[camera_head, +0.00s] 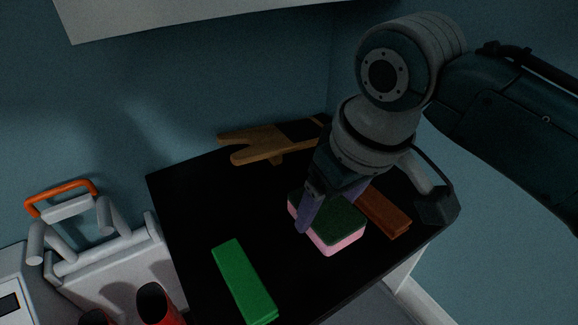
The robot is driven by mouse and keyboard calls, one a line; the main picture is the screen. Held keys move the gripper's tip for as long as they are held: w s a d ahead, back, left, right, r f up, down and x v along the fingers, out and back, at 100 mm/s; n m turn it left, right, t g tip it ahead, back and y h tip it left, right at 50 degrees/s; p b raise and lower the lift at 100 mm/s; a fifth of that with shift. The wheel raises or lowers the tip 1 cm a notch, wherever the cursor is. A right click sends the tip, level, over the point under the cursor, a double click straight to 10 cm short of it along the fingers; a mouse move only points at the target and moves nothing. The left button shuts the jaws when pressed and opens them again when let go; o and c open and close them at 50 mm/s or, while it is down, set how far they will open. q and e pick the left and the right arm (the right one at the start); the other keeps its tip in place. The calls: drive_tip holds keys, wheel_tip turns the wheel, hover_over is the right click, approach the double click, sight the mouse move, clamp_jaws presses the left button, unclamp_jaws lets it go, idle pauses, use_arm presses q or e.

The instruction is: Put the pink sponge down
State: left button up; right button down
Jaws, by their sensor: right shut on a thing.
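The pink sponge (347,243) has a dark green top and pink sides. It is at the black tabletop (195,215), right of the middle; I cannot tell whether it touches the surface. My right gripper (318,212) reaches down from the upper right and is shut on the sponge. One purple finger shows at the sponge's near left side, and another purple part shows behind it. My left gripper is not in view.
A green block (243,281) lies at the front left of the table. A brown block (382,212) lies close to the sponge's right. A wooden piece (262,143) lies at the back. A grey case with an orange handle (61,197) stands left. Tabletop is clear at left.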

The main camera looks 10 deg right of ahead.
drive_tip(key=b, duration=0.3)
hover_over(317, 260)
drive_tip(key=s, duration=0.1)
wheel_tip(317, 260, down, 8)
drive_tip(key=shift+d+r, duration=0.15)
drive_tip(key=shift+r, duration=0.1)
wheel_tip(317, 260, down, 4)
drive_tip(key=b, duration=0.3)
drive_tip(key=shift+r, duration=0.1)
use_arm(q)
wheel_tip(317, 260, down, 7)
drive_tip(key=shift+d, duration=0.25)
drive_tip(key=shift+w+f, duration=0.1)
use_arm(e)
drive_tip(key=shift+f, duration=0.2)
unclamp_jaws()
